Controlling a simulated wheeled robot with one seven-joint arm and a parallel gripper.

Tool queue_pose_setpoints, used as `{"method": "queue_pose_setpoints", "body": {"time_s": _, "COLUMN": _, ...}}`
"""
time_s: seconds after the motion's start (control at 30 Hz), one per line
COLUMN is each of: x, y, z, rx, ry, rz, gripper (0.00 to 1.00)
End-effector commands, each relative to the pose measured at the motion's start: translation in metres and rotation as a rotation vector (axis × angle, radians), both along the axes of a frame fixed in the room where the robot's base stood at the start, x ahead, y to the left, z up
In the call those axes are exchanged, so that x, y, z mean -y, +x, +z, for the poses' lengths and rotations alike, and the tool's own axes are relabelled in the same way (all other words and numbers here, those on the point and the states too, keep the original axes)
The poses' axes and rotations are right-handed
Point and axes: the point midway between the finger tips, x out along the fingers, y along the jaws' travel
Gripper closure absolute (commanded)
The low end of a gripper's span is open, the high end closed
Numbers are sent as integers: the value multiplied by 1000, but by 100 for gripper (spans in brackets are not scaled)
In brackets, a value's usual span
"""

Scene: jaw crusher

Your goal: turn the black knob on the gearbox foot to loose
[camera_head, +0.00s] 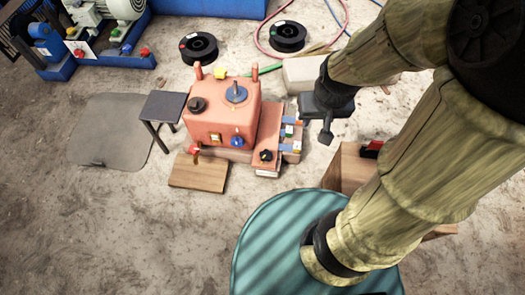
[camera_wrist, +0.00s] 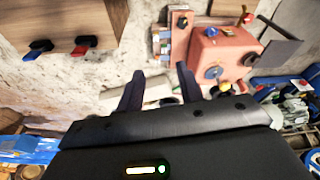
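The gearbox is a salmon-red box (camera_head: 222,112) in the middle of the head view; it also shows at the upper right of the wrist view (camera_wrist: 232,50). Its lower foot (camera_head: 268,133) sticks out on the right side. The black knob (camera_head: 265,155) sits at the foot's near end; it also shows near the top of the wrist view (camera_wrist: 182,22). Its setting is too small to read. My gripper (camera_head: 327,136) hangs to the right of the gearbox, apart from the knob. In the wrist view its two dark fingers (camera_wrist: 160,88) are spread with nothing gripped between them.
Beside the foot is a block with small coloured parts (camera_head: 290,135). A wooden board (camera_head: 198,173) lies in front, a dark small table (camera_head: 163,107) stands left. A wooden box (camera_head: 348,168) with a red-and-black handle stands right. Black reels (camera_head: 288,36) and hoses lie behind.

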Motion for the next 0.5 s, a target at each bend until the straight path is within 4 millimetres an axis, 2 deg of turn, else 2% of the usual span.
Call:
{"method": "queue_pose_setpoints", "body": {"time_s": 0.1, "x": 0, "y": 0, "z": 0, "rx": 0, "ry": 0, "rz": 0, "gripper": 64}}
{"method": "queue_pose_setpoints", "body": {"time_s": 0.3, "x": -2, "y": 8, "z": -9, "rx": -10, "ry": -2, "rz": 0, "gripper": 28}}
{"method": "queue_pose_setpoints", "body": {"time_s": 0.37, "x": -4, "y": 17, "z": -18, "rx": -20, "ry": -4, "rz": -2, "gripper": 28}}
{"method": "queue_pose_setpoints", "body": {"time_s": 0.5, "x": -12, "y": 46, "z": -52, "rx": -54, "ry": -10, "rz": -4, "gripper": 28}}
